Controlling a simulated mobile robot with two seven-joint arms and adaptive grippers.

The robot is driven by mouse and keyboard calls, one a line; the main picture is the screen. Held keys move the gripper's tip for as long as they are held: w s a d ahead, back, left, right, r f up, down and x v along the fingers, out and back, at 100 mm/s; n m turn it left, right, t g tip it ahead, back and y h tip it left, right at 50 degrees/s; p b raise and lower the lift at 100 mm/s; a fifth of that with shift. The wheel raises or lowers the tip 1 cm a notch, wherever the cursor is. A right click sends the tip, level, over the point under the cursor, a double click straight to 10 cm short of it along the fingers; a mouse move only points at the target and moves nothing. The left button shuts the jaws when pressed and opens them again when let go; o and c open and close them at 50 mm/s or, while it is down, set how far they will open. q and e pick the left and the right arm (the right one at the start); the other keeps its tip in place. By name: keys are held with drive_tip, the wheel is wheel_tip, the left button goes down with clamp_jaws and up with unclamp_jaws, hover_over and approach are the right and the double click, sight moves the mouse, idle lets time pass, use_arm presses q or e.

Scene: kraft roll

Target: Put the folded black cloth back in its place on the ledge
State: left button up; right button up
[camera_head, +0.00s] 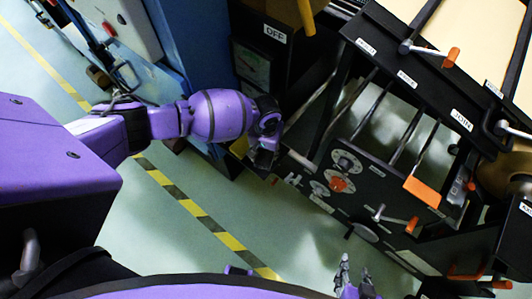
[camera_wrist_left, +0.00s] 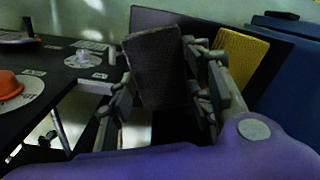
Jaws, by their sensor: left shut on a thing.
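The folded black cloth (camera_wrist_left: 155,68) is a dark, flat, textured block, held upright between the fingers of my left gripper in the left wrist view (camera_wrist_left: 168,95). In the head view my left gripper (camera_head: 265,150) is beside the machine's front, and the cloth is hard to make out against the dark parts there. A folded yellow cloth (camera_wrist_left: 240,60) is just right of the gripper, against a dark surface that may be the ledge (camera_wrist_left: 275,65). Grey finger parts of what looks like my right gripper (camera_head: 355,278) show at the bottom edge of the head view; its opening is unclear.
A black machine panel with dials and a red knob (camera_head: 338,184) is right of my left gripper. Orange-handled levers (camera_head: 422,192) stick out farther right. A blue cabinet (camera_head: 190,45) is behind the arm. Green floor with a yellow-black stripe (camera_head: 195,210) is open below.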

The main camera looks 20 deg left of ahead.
use_arm(q)
wheel_tip(320, 180, down, 2)
drive_tip(key=shift+s, duration=0.1)
drive_tip(key=shift+r, duration=0.1)
use_arm(e)
drive_tip(key=shift+s+f, duration=0.3)
drive_tip(key=shift+f, duration=0.05)
drive_tip(key=shift+s, duration=0.1)
use_arm(q)
drive_tip(key=o, duration=0.7)
drive_tip(key=shift+o, duration=0.2)
